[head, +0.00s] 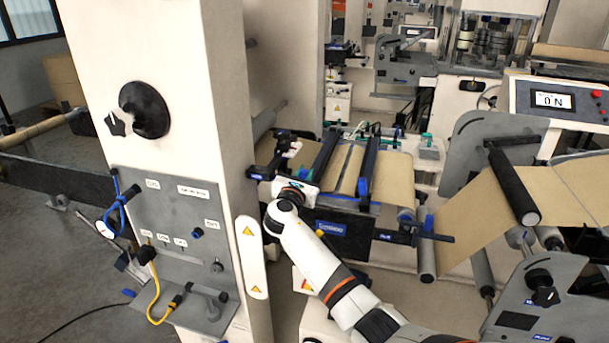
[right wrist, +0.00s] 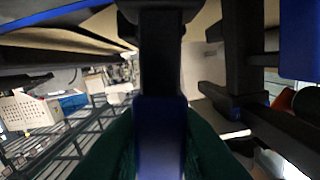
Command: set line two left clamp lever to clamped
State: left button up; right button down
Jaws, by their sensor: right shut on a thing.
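My right arm reaches up from the bottom of the head view to the left side of the splice table. My right gripper (head: 288,150) is there, small and partly hidden by its own wrist. In the right wrist view its dark fingers are shut on the clamp lever (right wrist: 160,135), a dark bar with a blue end standing between them. In the head view I cannot clearly separate the lever from the gripper, so its exact angle is unclear. Two dark clamp bars (head: 370,152) with blue parts cross the brown web (head: 400,177). My left gripper is not in view.
A thick pale column (head: 165,60) with a grey control panel (head: 160,220) and yellow cable stands close on the left. A dark roller (head: 513,187) and a lit display box (head: 553,100) are on the right. A black lever with blue (head: 435,237) sits at the table's right.

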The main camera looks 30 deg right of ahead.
jog(key=shift+s+f, duration=0.1)
jog(key=shift+s+d+f+m+b, duration=0.65)
jog(key=shift+f+m+b, duration=0.45)
jog(key=shift+m+b, duration=1.4)
jog(key=shift+s+d+f+m+b, duration=0.6)
jog(key=shift+f+m+b, duration=0.5)
jog(key=shift+m+b, duration=1.35)
jog(key=shift+s+d+f+m+b, duration=0.6)
jog(key=shift+f+m+b, duration=0.85)
jog(key=shift+m, duration=1.7)
jog(key=shift+s+a+r+b, duration=0.1)
jog(key=shift+a+r+b, duration=0.05)
jog(key=shift+r+b, duration=0.2)
jog(key=c, duration=1.4)
grip_release()
jog(key=shift+o, duration=0.4)
jog(key=shift+r, duration=0.1)
jog(key=shift+s, duration=0.1)
